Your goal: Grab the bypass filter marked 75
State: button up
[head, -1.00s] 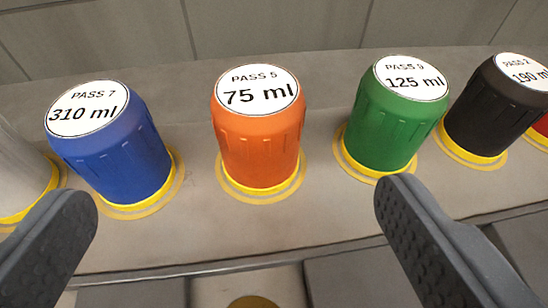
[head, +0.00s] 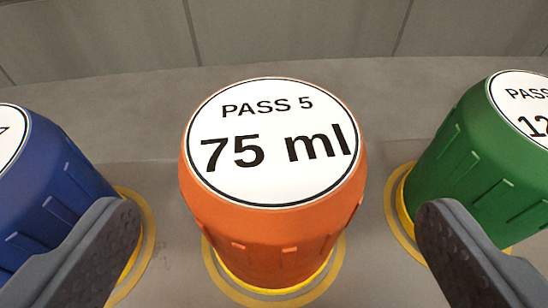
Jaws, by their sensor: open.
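The orange bypass filter (head: 270,235) stands upright in the middle of the head view, on a yellow ring on the grey shelf. Its white round top label reads "PASS 5" and "75 ml". My gripper (head: 279,225) is open and empty. Its two dark grey fingers stand apart, one to the left and one to the right of the orange filter, with a gap on each side. The fingers do not appear to touch it.
A blue filter (head: 45,210) stands close on the left, partly behind my left finger. A green filter (head: 480,165) marked "PASS" stands on the right, partly behind my right finger. Bare grey shelf (head: 150,85) and a panelled wall (head: 290,30) lie behind.

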aim_at(272, 169)
jog(key=shift+x, duration=2.75)
jog(key=shift+a+r, duration=0.1)
jog(key=shift+c, duration=0.3)
jog(key=c, duration=1.3)
